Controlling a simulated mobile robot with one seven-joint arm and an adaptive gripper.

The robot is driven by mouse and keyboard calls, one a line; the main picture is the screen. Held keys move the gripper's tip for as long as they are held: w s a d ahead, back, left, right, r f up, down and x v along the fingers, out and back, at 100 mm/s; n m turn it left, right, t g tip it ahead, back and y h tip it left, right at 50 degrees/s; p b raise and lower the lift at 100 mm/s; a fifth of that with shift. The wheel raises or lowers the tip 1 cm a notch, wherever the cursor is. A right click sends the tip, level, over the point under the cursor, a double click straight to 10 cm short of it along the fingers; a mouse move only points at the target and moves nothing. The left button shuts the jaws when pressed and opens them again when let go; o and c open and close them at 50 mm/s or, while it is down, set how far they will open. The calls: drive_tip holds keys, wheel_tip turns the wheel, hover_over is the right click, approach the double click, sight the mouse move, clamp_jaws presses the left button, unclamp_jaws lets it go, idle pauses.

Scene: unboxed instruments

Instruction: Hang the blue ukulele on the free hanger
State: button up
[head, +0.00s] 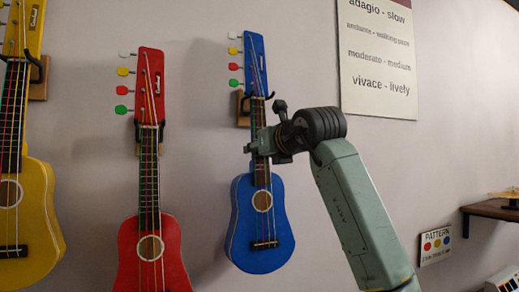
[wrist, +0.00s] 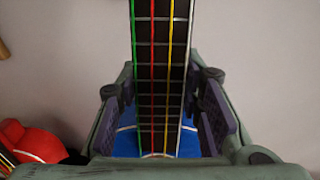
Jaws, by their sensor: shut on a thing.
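The blue ukulele (head: 262,222) is upright against the wall in the head view, headstock up. A hanger (head: 242,108) with a wooden block and dark prongs is at its upper neck, just below the headstock. Whether the headstock rests on the prongs cannot be told. My gripper (head: 262,141) is shut on the neck, between the hanger and the body. In the wrist view, the fretted neck (wrist: 160,75) with coloured strings runs between my finger pads (wrist: 165,120); the blue body shows below.
A red ukulele (head: 150,250) hangs left of the blue one, and a yellow one (head: 30,205) hangs farther left. A tempo poster (head: 378,60) is on the wall at upper right. A wooden shelf (head: 492,209) juts out at far right.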

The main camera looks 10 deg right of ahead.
drive_tip(key=o, duration=1.3)
drive_tip(key=shift+c, duration=0.2)
drive_tip(key=v, duration=1.2)
